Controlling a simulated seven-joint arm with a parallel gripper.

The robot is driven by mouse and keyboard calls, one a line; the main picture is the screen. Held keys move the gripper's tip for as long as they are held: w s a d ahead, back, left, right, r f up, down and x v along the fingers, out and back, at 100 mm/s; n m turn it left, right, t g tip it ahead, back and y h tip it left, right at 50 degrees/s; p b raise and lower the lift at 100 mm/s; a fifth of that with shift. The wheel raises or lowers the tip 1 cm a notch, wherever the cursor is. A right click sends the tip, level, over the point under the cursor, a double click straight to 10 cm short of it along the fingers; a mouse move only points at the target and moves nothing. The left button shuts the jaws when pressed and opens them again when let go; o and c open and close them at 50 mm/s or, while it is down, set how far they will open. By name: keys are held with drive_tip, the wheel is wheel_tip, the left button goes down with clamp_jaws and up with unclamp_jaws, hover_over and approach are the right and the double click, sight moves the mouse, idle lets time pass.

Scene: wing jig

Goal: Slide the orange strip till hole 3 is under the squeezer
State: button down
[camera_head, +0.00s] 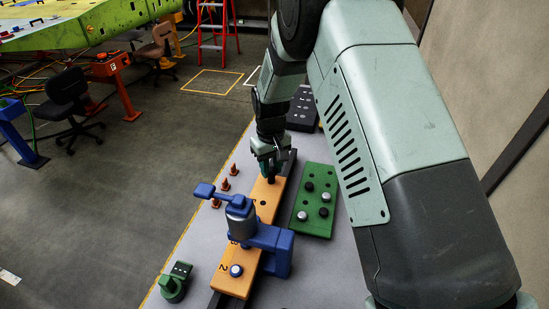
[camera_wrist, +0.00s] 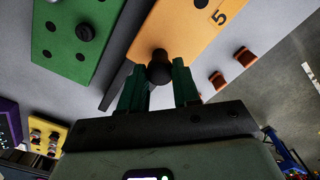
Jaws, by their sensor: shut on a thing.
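The orange strip (camera_head: 254,221) lies lengthwise on a dark rail (camera_head: 217,301). The blue squeezer (camera_head: 241,214) stands over its nearer half, with its lever pointing left. A silver-topped piece (camera_head: 236,270) sits in the strip near the label 2, on the near side of the squeezer. The label just beside the squeezer is partly hidden, and I cannot see which hole is under its head. My gripper (camera_head: 271,172) is at the strip's far end, shut on a dark knob (camera_wrist: 158,70). The wrist view shows the strip (camera_wrist: 190,35) with the label 5 close to the knob.
A green block (camera_head: 314,222) with dark and silver pegs stands right of the strip. Several small orange cones (camera_head: 226,184) are on its left. A green tool (camera_head: 174,286) stands at the near left. A black block (camera_head: 303,110) is behind. A yellow block (camera_wrist: 45,136) shows in the wrist view.

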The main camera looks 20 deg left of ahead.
drive_tip(key=c, duration=0.8)
unclamp_jaws()
wheel_tip(320, 180, up, 11)
drive_tip(key=shift+f, duration=0.1)
